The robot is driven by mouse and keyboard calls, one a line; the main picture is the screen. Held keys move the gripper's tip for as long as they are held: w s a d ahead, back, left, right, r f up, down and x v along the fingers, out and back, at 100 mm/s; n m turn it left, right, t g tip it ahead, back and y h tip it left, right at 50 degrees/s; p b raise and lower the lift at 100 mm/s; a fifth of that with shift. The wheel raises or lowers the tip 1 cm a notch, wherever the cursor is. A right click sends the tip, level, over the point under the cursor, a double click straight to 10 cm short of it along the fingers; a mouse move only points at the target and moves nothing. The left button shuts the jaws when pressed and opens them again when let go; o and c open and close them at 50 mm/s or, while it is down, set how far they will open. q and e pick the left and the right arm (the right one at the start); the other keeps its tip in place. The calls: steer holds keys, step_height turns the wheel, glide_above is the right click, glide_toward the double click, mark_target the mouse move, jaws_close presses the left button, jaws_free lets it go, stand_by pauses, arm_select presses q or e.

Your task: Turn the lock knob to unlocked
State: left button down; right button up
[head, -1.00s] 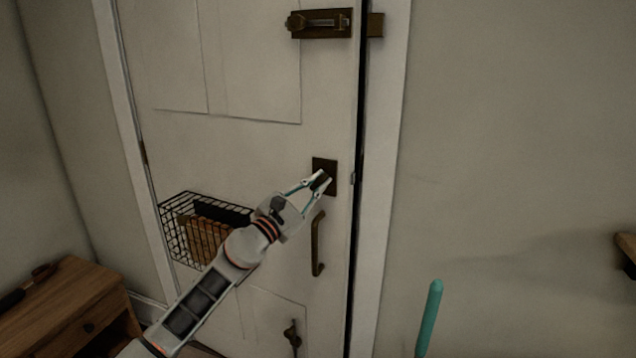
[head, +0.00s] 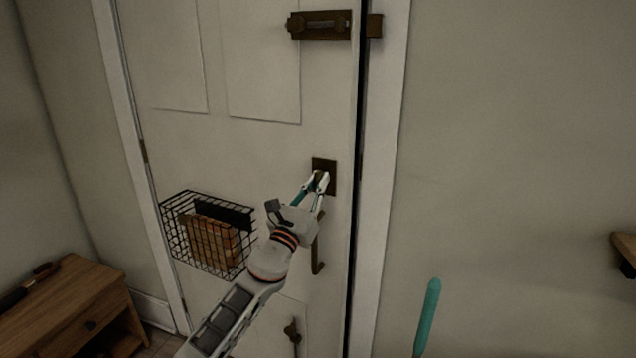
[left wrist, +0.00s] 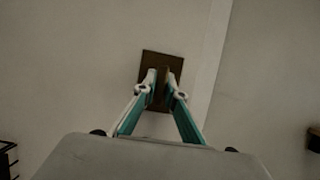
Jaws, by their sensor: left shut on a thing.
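The lock knob sits on a dark square plate (head: 330,166) near the right edge of the white door (head: 240,150). My left gripper (head: 318,184) reaches up to the plate from below. It is shut on the lock knob (left wrist: 162,88), which shows between the fingertips in the left wrist view. The fingers hide most of the knob. The plate (left wrist: 175,60) appears slightly tilted in the left wrist view. My right gripper is not in view.
A dark pull handle (head: 317,258) is just below, partly behind my left gripper. A sliding bolt (head: 320,25) is higher on the door. A wire basket (head: 178,228) hangs at left. A wooden cabinet (head: 75,300) stands lower left. A teal rod (head: 427,318) rises at lower right.

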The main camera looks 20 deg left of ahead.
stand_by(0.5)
arm_select(q)
steer(key=c, duration=2.1)
jaws_free()
steer(key=v, duration=1.2)
